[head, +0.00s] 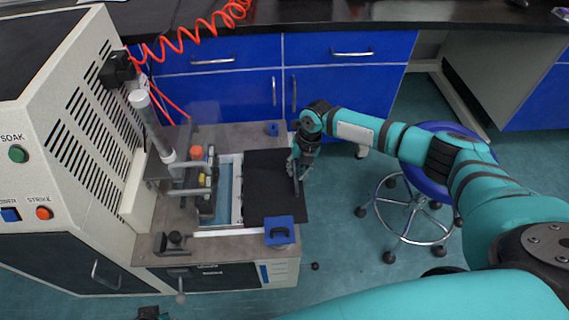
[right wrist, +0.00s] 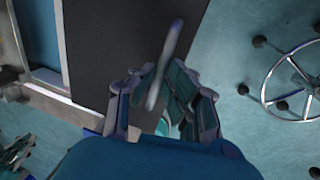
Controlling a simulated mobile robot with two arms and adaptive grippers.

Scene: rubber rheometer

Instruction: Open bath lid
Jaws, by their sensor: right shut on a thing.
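The bath lid (head: 268,200) is a flat dark plate on the right part of the bench machine. It also fills the upper middle of the right wrist view (right wrist: 120,50). The bath (head: 228,185) shows as a pale blue strip with a light rim left of the lid; the rest is hidden. The lid's light bar handle (right wrist: 172,45) is near its right edge. My right gripper (head: 297,168) is at that edge, its fingers (right wrist: 160,90) shut around the handle. My left gripper (right wrist: 14,152) shows only partly at the right wrist view's lower left; its jaws are unclear.
A blue block (head: 279,232) stands at the bench's front right corner. A fixture with an orange cap (head: 196,152) stands left of the bath. A blue stool (head: 438,140) stands on the floor to the right. Blue cabinets (head: 345,80) line the back.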

